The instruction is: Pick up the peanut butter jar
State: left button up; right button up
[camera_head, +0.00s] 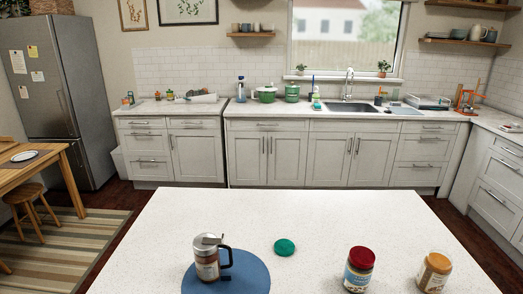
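Two jars stand upright near the front right of the white countertop. One jar (358,272) has a red lid and a dark body with a pale and coloured label. The other jar (434,272) stands to its right, with a tan-orange lid, a brownish body and a white label. The labels are too small to read, so I cannot tell for certain which holds peanut butter. Both jars stand apart from each other. Neither of my grippers is in view.
The white countertop (200,212) is mostly clear. A steel canister with a dark handle (207,262) stands on a round blue mat (257,275) at left. A green disc (284,247) lies between mat and jars. Cabinets (286,158) line the back wall.

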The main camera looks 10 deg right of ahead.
aim_at(436, 269)
jog(key=z, duration=1.65)
jog(key=i+l+u, duration=0.1)
jog(key=u, duration=0.35)
jog(key=i+l+u, duration=0.1)
jog(key=l+u, duration=0.5)
jog(key=u, duration=0.3)
